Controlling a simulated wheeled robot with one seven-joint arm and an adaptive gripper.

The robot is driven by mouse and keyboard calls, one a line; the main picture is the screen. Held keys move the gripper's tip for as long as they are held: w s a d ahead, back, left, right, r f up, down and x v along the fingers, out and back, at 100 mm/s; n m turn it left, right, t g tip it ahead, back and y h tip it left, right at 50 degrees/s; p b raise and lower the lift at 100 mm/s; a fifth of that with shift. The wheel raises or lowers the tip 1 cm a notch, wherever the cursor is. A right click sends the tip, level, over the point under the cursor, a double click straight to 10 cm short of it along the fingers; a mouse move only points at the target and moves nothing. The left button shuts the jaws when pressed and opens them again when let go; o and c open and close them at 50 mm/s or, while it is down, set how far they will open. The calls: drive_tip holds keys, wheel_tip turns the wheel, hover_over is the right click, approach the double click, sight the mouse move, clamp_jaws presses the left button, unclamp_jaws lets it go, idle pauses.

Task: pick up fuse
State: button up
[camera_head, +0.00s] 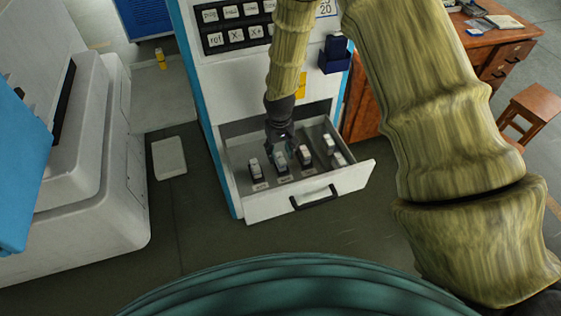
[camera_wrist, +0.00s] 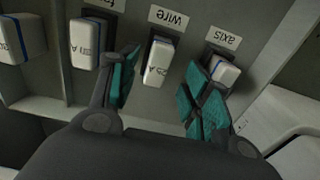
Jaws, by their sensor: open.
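Several white block-shaped fuses with dark blue edges stand in an open drawer (camera_head: 262,211). In the wrist view, one fuse (camera_wrist: 158,62) stands by an upside-down label reading "wire". It is between the two teal-padded fingers of my gripper (camera_wrist: 162,72), which are open, with room on both sides. Another fuse (camera_wrist: 226,72) is by the "axis" label, just past the right finger and partly hidden by it. A further fuse (camera_wrist: 84,44) is left of the left finger. In the head view my gripper (camera_head: 281,149) reaches down into the drawer, partly hiding a fuse.
The drawer belongs to a blue-and-white cabinet (camera_head: 219,91) with a key panel (camera_head: 236,28). A dark blue holder (camera_head: 335,55) is on its front, right of my forearm. A white machine (camera_head: 90,180) stands left. A wooden desk (camera_head: 498,50) and stool (camera_head: 530,105) are right.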

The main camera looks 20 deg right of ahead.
sight(280, 157)
drive_tip(key=shift+d+f+p, duration=0.15)
drive_tip(key=shift+f+p, duration=0.3)
drive_tip(key=shift+f, duration=1.35)
clamp_jaws()
